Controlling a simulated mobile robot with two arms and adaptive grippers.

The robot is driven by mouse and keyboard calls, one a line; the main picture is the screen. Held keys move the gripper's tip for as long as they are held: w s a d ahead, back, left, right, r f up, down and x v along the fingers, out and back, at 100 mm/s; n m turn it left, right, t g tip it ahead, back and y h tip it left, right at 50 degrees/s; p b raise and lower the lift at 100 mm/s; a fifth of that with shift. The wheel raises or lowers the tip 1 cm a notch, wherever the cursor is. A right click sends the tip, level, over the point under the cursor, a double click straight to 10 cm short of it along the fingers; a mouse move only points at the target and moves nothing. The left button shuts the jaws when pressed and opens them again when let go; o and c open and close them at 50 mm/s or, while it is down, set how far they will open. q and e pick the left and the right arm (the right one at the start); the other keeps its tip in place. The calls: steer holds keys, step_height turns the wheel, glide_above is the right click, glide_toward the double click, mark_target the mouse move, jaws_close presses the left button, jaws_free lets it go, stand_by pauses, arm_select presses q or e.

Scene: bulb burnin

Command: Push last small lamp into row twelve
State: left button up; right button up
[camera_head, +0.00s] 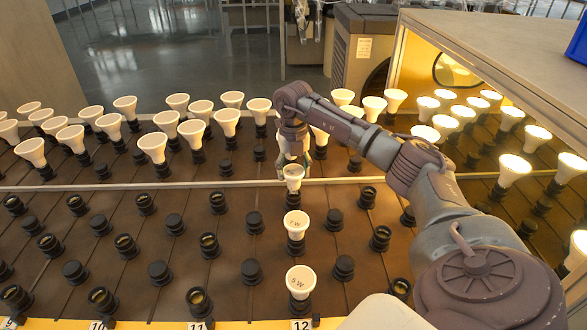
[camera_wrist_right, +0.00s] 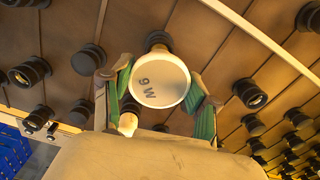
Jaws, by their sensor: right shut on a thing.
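My right gripper (camera_head: 293,160) points down over the row marked 12 and is shut on a small white lamp (camera_head: 293,172). In the right wrist view the lamp's round face (camera_wrist_right: 160,82), with a printed wattage mark, sits between the green-padded fingers of the gripper (camera_wrist_right: 162,95). A black socket (camera_wrist_right: 157,39) shows just beyond the lamp's edge; I cannot tell whether the lamp's base is in a socket. Two more small lamps stand upright in row twelve: a middle one (camera_head: 296,222) and a front one marked 5 W (camera_head: 301,280). My left gripper is not in view.
Black sockets, many empty, fill the brown sloping board (camera_head: 225,275) on both sides of row twelve. A thin pale rail (camera_head: 200,185) crosses the board. Larger white lamps (camera_head: 153,145) stand behind it. Lit lamps (camera_head: 514,168) stand at right under a wooden hood (camera_head: 500,50).

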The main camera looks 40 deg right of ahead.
steer(key=shift+f+b, duration=0.45)
steer(key=shift+f, duration=0.75)
steer(key=o, duration=1.2)
steer(key=shift+o, duration=0.2)
step_height(320, 180, up, 12)
steer(key=shift+r, duration=0.1)
